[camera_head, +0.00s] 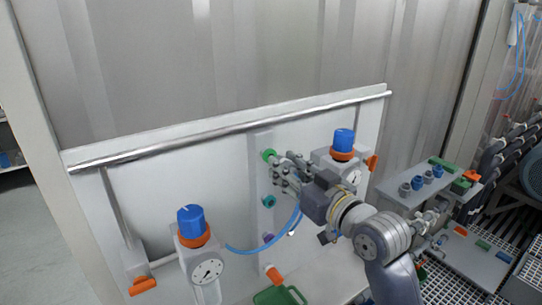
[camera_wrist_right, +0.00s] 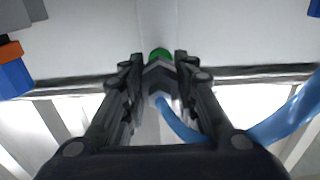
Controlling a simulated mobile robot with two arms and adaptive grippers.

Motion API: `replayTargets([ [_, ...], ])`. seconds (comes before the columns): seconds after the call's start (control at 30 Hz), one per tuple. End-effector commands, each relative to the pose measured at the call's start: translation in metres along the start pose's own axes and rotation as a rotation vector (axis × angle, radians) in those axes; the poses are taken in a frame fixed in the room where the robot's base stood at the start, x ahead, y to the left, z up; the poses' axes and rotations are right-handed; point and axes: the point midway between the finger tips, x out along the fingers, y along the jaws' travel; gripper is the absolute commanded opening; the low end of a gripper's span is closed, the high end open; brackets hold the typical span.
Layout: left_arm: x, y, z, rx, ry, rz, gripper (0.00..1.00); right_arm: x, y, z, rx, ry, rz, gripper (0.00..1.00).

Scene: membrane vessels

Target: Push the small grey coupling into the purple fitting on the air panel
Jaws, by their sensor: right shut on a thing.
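The air panel (camera_head: 225,166) carries a column of coloured fittings. The purple fitting (camera_head: 267,238) is low in the column, below the teal fitting (camera_head: 268,201) and above an orange one (camera_head: 273,274). My right gripper (camera_head: 284,166) is at the top of the column, in front of the green fitting (camera_head: 268,155), well above the purple one. In the wrist view its fingers are shut on the grey coupling (camera_wrist_right: 160,82), with a blue hose (camera_wrist_right: 181,127) running from it. The coupling lines up with the green fitting (camera_wrist_right: 160,54); I cannot tell whether they touch. My left gripper is out of view.
Regulators with blue knobs stand left (camera_head: 190,222) and right (camera_head: 344,140) of the column. The blue hose (camera_head: 262,246) hangs between the left regulator and my right gripper. A grey box (camera_head: 400,204) with couplings is at right, a green container (camera_head: 279,296) below.

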Motion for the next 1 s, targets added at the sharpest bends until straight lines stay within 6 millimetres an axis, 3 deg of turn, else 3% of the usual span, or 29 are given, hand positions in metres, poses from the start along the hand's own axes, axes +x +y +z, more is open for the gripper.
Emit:
replayTargets([
  [1.0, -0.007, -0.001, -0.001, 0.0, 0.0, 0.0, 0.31, -0.034, 0.0, -0.001, 0.0, 0.001, -0.001, 0.0],
])
